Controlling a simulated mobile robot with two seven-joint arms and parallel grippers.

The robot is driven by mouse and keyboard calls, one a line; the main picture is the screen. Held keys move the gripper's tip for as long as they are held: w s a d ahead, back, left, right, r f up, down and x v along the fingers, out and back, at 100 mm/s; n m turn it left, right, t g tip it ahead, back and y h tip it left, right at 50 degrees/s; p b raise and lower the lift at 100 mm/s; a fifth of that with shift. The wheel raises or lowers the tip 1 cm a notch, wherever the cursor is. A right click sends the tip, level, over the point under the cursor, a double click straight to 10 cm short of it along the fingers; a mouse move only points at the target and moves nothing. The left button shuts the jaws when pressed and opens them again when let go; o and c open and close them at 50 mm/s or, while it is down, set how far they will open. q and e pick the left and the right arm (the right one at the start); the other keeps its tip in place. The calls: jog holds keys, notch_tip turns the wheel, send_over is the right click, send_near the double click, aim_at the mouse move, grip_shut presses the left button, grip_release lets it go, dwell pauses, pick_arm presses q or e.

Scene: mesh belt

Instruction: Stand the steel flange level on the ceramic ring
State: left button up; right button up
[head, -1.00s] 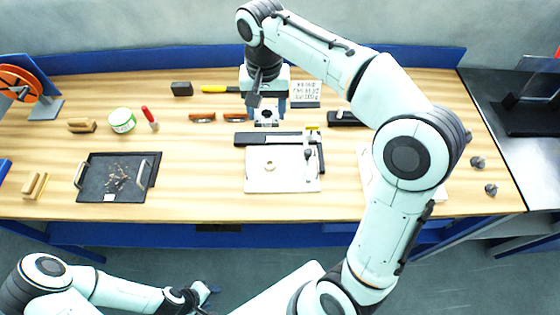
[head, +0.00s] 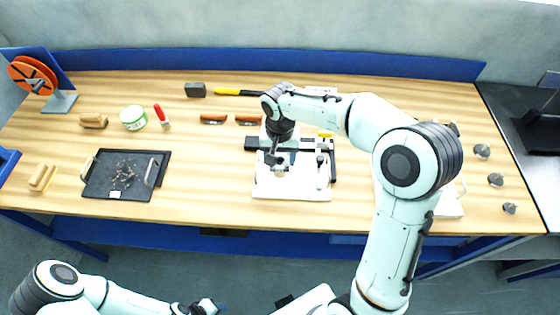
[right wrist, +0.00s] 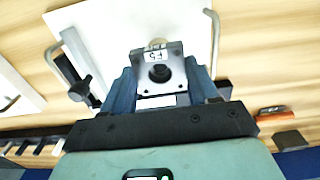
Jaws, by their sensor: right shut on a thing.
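My right gripper (head: 279,160) is over the white board (head: 300,190) in the head view. In the right wrist view its blue fingers (right wrist: 160,84) are shut on the steel flange (right wrist: 146,80), a square grey plate with a dark central hole and a small label. The ceramic ring (right wrist: 158,43), small and beige, shows just past the flange's edge in the right wrist view, partly hidden by it. In the head view the gripper largely covers the ring. I cannot tell whether flange and ring touch. My left gripper (head: 208,306) is low, off the table; its jaws are unclear.
A black bar (head: 252,143) and a clamp-like fixture (head: 321,160) stand at the board's back and right. A dark tray (head: 122,176) with small bits lies to the left. Orange-brown handled tools (head: 213,119) lie behind. Bare wood lies between tray and board.

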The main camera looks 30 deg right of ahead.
aim_at(280, 162)
jog(key=shift+f, duration=1.15)
jog(key=shift+f, duration=0.1)
jog(key=shift+f, duration=0.15)
jog(key=o, duration=1.3)
